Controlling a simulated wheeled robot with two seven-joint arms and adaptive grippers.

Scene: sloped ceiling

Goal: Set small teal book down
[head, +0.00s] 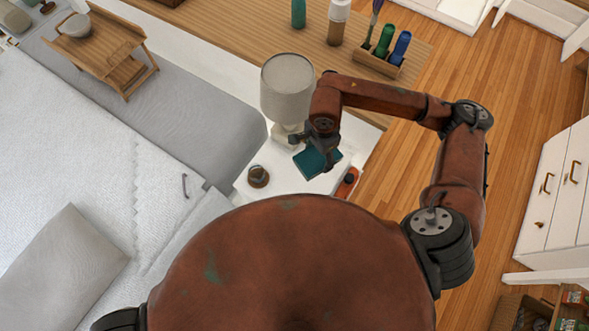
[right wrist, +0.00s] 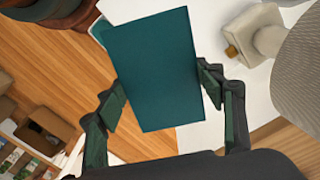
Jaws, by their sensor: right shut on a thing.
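The small teal book (head: 312,161) is in my right gripper (head: 318,143), over the white bedside table (head: 281,179) in the head view. In the right wrist view the teal book (right wrist: 155,68) fills the space between the two fingers of my right gripper (right wrist: 167,95), with its flat cover facing the camera. The white table top (right wrist: 205,135) shows beyond it. I cannot tell whether the book's lower edge touches the table. My left gripper is not in view.
A lamp (head: 287,88) stands on the table right behind the book. A small brown jar (head: 258,177) is at the table's left, and an orange-red item (head: 347,182) at its right edge. The bed (head: 90,180) lies to the left.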

